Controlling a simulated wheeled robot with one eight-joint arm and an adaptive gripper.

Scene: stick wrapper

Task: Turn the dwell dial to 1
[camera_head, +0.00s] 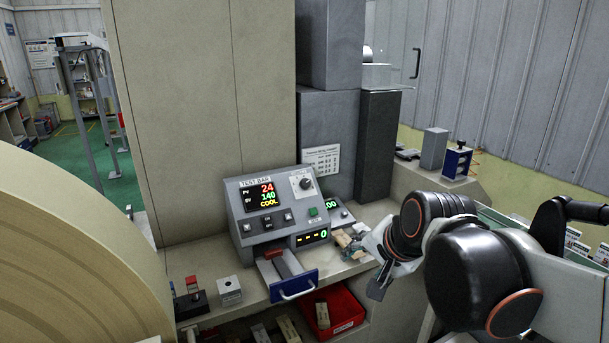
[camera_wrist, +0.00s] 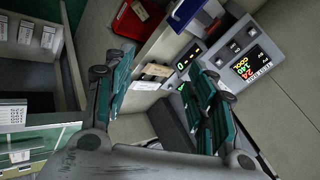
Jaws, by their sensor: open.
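The grey test bar machine (camera_head: 232,212) stands on the counter. Its screen (camera_head: 263,196) reads 24, 140 and COOL. A round dial (camera_head: 306,184) sits at the upper right of its sloped face; its label and setting are too small to read. My gripper (camera_head: 377,284) is to the right of the machine and lower than the dial, apart from both. In the wrist view my gripper (camera_wrist: 163,68) is open, its two fingers spread with nothing held. The machine's screen (camera_wrist: 250,66) shows there, tilted; the dial cannot be made out behind the right finger.
A blue-fronted drawer (camera_head: 293,285) with a handle sticks out below the machine. A red bin (camera_head: 334,311) stands under the counter edge. Small packets (camera_head: 348,240) lie right of the machine. A big cream roll (camera_head: 75,260) fills the left foreground.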

